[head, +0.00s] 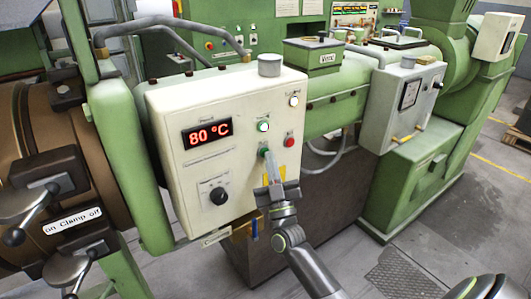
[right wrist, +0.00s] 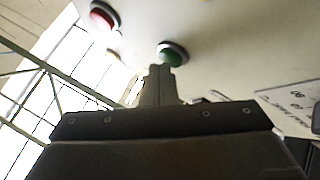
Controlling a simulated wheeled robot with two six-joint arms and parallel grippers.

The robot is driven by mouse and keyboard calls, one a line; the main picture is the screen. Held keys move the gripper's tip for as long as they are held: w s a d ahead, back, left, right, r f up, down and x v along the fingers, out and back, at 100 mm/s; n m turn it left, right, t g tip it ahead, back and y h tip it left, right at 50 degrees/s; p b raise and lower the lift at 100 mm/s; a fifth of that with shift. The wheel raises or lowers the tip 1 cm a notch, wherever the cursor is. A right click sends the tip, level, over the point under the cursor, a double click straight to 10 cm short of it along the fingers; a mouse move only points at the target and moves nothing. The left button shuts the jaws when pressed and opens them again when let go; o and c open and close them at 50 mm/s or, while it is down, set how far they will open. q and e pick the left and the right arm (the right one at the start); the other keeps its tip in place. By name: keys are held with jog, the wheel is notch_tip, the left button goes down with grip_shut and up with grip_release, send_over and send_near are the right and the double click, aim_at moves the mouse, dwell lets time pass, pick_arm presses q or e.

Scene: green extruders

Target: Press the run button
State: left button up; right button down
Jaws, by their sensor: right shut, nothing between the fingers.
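The control box (head: 170,130) has a pale front panel with a red display reading 80 °C. A green button (head: 264,151) is on its right part, with a red button (head: 289,141) up and to its right. Button labels are too small to read. My right gripper (head: 269,163) is shut and empty, its fingertips at the green button's lower edge in the head view. In the right wrist view the fingertips (right wrist: 160,76) are close to the green button (right wrist: 173,53); I cannot tell whether they touch. The red button also shows there (right wrist: 103,15). My left gripper is not in view.
A green lamp (head: 263,125) and a white lamp (head: 294,100) sit higher on the panel. A black knob (head: 218,196) is lower left. A second grey box (head: 402,105) stands to the right on the green extruder.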

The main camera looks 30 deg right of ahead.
jog(key=shift+s, duration=0.7)
jog(key=shift+p, duration=0.3)
jog(key=s, duration=0.1)
jog(key=s+p, duration=0.1)
jog(key=s, duration=0.3)
jog(key=shift+d+p, duration=0.25)
jog(key=shift+p, duration=0.15)
